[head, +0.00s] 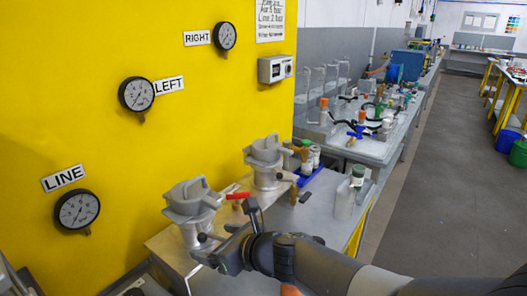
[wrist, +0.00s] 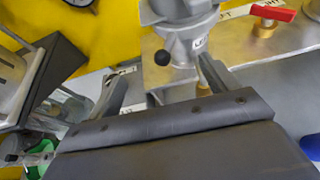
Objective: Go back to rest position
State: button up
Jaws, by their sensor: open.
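My gripper (head: 212,250) is at the end of my dark arm, low in the head view, beside the nearer grey metal agitator (head: 190,205). In the wrist view my gripper (wrist: 160,80) has its two fingers apart, with nothing seen held between them. The nearer agitator's grey body (wrist: 182,40) stands just beyond the fingers there, with a black ball knob (wrist: 162,58) close to the gap. Whether a finger touches it I cannot tell. A second grey agitator (head: 265,160) stands farther back along the yellow wall.
A red valve handle (head: 238,196) sits between the agitators. Gauges labelled LINE (head: 77,209), LEFT (head: 137,94) and RIGHT (head: 225,36) are on the yellow wall (head: 90,40). A grey bottle (head: 344,200) stands on the metal bench. The floor aisle (head: 440,200) at right is clear.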

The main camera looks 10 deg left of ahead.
aim_at(204, 241)
jog(key=b+x, duration=0.1)
jog(key=x, duration=0.4)
jog(key=shift+f, duration=0.25)
jog(key=shift+w+d+r+p, duration=0.2)
jog(key=shift+w+d+p, duration=0.1)
jog(key=shift+w+d, duration=0.75)
jog(key=shift+s+d, duration=0.1)
jog(key=shift+s, duration=0.15)
